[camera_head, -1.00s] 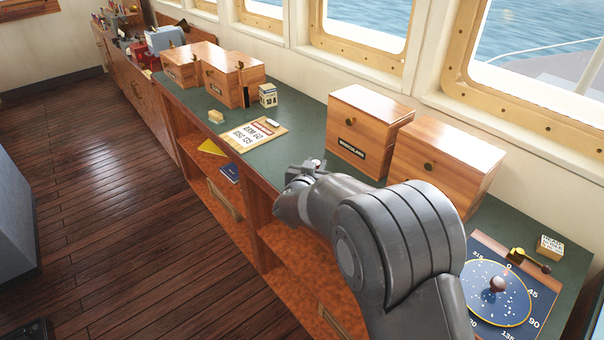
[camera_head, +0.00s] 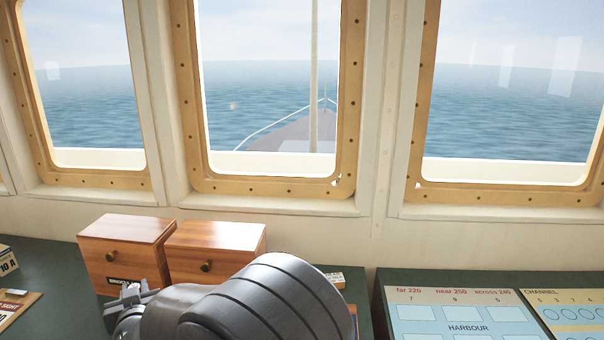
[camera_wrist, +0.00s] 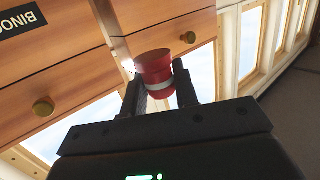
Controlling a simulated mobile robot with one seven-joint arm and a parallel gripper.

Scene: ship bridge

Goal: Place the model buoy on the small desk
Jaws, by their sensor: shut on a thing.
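The model buoy (camera_wrist: 154,68) is a small red cylinder with a white band, seen in the wrist view. My gripper (camera_wrist: 160,85) is shut on it, with a dark finger at each side. The buoy is held clear in front of the wooden boxes. In the head view my arm covers the lower middle, and the gripper (camera_head: 130,295) shows only in part at its left end; I cannot make out the buoy there. I cannot pick out the small desk in the views of now.
Two wooden boxes with round knobs, one on the left (camera_head: 125,245) and one on the right (camera_head: 215,245), stand on the green counter (camera_head: 50,275) below the windows. A clipboard (camera_head: 14,308) lies at far left. A panel with printed charts (camera_head: 465,312) is at right.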

